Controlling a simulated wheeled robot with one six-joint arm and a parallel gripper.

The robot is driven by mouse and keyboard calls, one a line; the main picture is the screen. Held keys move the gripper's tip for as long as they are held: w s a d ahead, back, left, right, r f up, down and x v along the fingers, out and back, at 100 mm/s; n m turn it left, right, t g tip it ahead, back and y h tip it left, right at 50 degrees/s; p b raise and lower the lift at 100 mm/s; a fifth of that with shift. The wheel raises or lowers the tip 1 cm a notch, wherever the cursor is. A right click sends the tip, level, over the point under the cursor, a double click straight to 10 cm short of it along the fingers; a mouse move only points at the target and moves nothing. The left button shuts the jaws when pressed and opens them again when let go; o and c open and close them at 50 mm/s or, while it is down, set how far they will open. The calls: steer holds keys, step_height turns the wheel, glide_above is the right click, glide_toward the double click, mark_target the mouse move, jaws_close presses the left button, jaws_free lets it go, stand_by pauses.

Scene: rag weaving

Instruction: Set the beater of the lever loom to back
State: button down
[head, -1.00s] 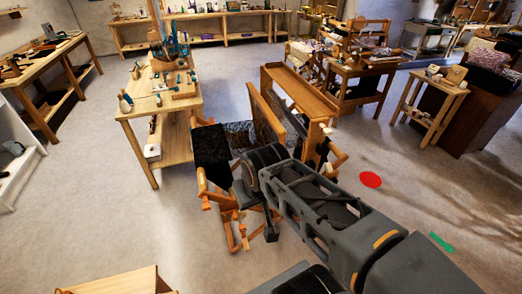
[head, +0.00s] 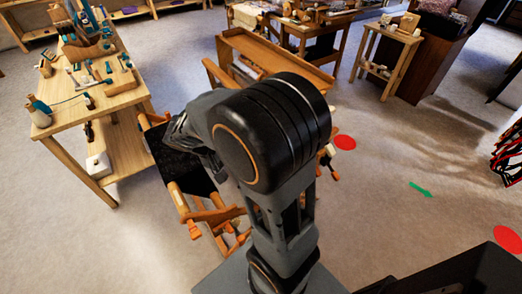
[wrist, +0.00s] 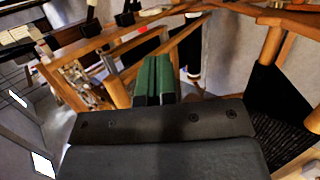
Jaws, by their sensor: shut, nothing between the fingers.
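In the wrist view my gripper (wrist: 155,72) has green fingers, close together and empty. Wooden loom bars lie around and beyond them, and dark cloth (wrist: 272,108) is at the right. Whether the fingers touch a bar is unclear.
A workbench (head: 125,98) with tools stands close to the loom's left. A small side table (head: 400,38) and a dark cabinet (head: 437,62) are at the back right. Red and green floor marks lie on the right, where the floor is mostly clear.

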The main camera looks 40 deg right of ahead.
steer(key=w+d+f+t+h+b, duration=0.1)
steer(key=w+d+f+h+b, duration=0.15)
steer(key=w+f+h, duration=0.35)
steer(key=w+d+f+h+b, duration=0.2)
steer(key=w+f+h+b, duration=0.25)
steer(key=f, duration=0.45)
steer(key=s+d+r+p, duration=0.1)
steer(key=s+d+p, duration=0.1)
steer(key=d, duration=1.1)
steer(key=shift+d+r+n+h+p, duration=0.2)
steer(key=shift+r+n+h+p, duration=0.1)
steer(key=shift+h+p, duration=0.15)
